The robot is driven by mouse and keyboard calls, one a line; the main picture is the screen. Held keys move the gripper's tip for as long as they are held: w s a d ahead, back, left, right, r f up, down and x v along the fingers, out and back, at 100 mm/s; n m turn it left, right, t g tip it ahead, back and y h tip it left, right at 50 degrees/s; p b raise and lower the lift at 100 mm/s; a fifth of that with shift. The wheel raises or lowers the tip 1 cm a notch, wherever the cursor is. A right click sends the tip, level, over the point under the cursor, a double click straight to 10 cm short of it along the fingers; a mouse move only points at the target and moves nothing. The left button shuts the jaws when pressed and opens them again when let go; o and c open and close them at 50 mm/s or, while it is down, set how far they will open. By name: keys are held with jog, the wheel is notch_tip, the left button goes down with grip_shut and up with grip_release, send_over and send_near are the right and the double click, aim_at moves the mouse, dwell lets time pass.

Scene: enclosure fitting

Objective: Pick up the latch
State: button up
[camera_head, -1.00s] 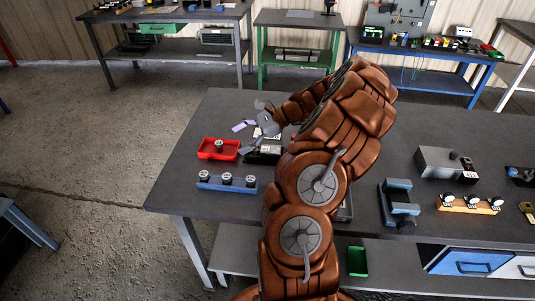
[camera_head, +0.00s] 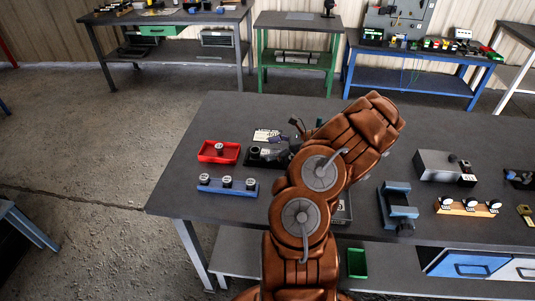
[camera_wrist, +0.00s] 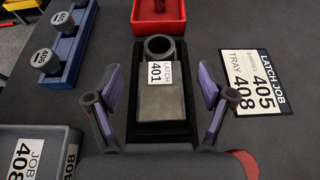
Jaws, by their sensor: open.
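The latch (camera_wrist: 160,97) is a grey metal block with a ring at its far end and a white label reading LATCH 401. It lies in a black holder (camera_wrist: 147,132) in the wrist view. My gripper (camera_wrist: 161,85) is open, with one purple-padded finger on each side of the latch. Gaps show between both pads and the latch, so neither touches it. In the head view, the black holder (camera_head: 256,163) is on the table beside the red tray, and my arm partly hides the gripper and latch.
A blue rack (camera_head: 240,190) with several barrels stands left. A LATCH JOB card (camera_wrist: 256,80) lies right, reading barrel 405, tray 408. A grey labelled bin (camera_wrist: 52,138) is near left.

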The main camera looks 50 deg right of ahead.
aim_at(251, 151)
jog(key=x, duration=0.1)
jog(key=p+x, duration=0.1)
jog(key=x, duration=0.1)
jog(key=shift+w+a+r, duration=0.15)
jog(key=shift+w+a, duration=0.15)
jog(key=shift+w, duration=0.05)
jog(key=c, duration=1.5)
